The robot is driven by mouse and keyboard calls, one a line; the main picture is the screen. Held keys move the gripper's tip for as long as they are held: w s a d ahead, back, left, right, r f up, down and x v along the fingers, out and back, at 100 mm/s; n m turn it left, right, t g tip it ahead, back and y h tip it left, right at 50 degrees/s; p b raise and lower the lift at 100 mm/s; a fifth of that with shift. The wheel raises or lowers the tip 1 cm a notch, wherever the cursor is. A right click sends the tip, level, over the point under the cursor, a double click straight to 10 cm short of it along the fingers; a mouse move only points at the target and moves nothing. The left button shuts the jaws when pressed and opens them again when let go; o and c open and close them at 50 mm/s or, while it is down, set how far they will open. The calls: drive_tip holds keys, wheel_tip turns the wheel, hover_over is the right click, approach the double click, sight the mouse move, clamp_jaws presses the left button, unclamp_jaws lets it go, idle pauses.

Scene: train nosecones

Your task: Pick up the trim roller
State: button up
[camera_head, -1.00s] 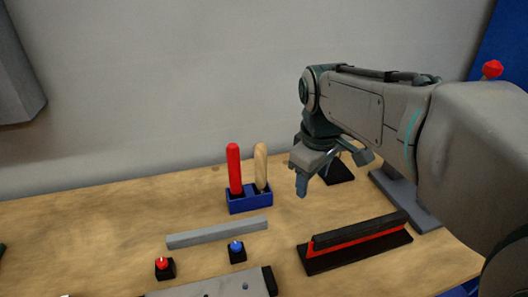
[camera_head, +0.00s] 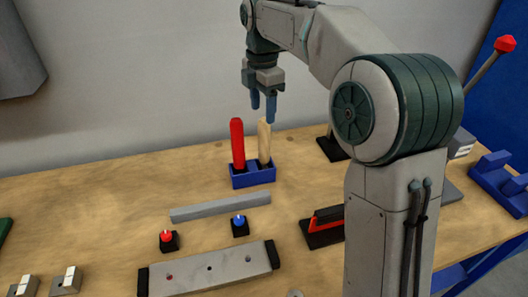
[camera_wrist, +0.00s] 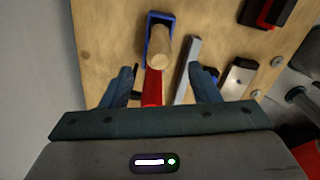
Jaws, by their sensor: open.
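A blue holder (camera_head: 252,178) stands on the workbench with two upright handles in it, a red one (camera_head: 237,143) on the left and a pale wooden one (camera_head: 264,140) on the right. I cannot tell for sure which is the trim roller. My gripper (camera_head: 263,102) points down, open and empty, with its fingers just above the wooden handle's top. In the wrist view the wooden handle (camera_wrist: 160,48) and the red handle (camera_wrist: 152,88) lie between the open fingers (camera_wrist: 165,76), with the blue holder (camera_wrist: 148,35) behind. The handles' lower ends are hidden in the holder.
A grey bar (camera_head: 220,207), red button (camera_head: 168,241), blue button (camera_head: 239,225) and metal plate (camera_head: 210,270) lie in front of the holder. A black-and-red block (camera_head: 325,227) is partly hidden by my arm. The wall (camera_head: 120,90) rises behind the bench.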

sight(264, 134)
drive_tip(key=f, duration=0.8)
drive_tip(key=shift+w+d+f, duration=0.1)
drive_tip(key=shift+d+f, duration=0.1)
drive_tip(key=shift+f, duration=0.2)
drive_tip(key=c, duration=1.1)
